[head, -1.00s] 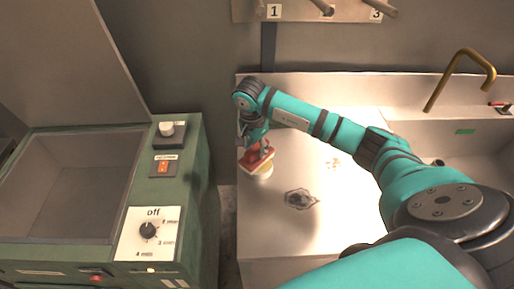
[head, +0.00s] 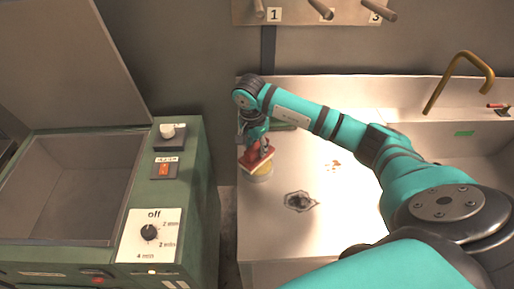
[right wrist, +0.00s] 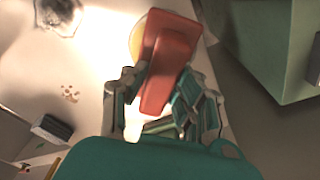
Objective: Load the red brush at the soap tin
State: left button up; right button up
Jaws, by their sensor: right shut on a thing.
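The red brush (head: 256,158) is in my right gripper (head: 257,143), at the left end of the steel counter. In the right wrist view the red brush (right wrist: 168,58) lies between the fingers of the right gripper (right wrist: 165,100), which are shut on it. The round, pale yellow soap tin (head: 262,172) is right under the brush, and its edge also shows behind the brush in the right wrist view (right wrist: 136,42). The brush looks to be on or just above the tin; its underside is hidden. My left gripper is not in view.
A green machine (head: 190,215) with an open lid and a dial stands on the left, across a gap. A brass tap (head: 462,75) stands over the sink at right. Pegs hang above.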

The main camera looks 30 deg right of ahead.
aim_at(258, 144)
jog(key=shift+r+p, duration=1.15)
jog(key=shift+r, duration=1.5)
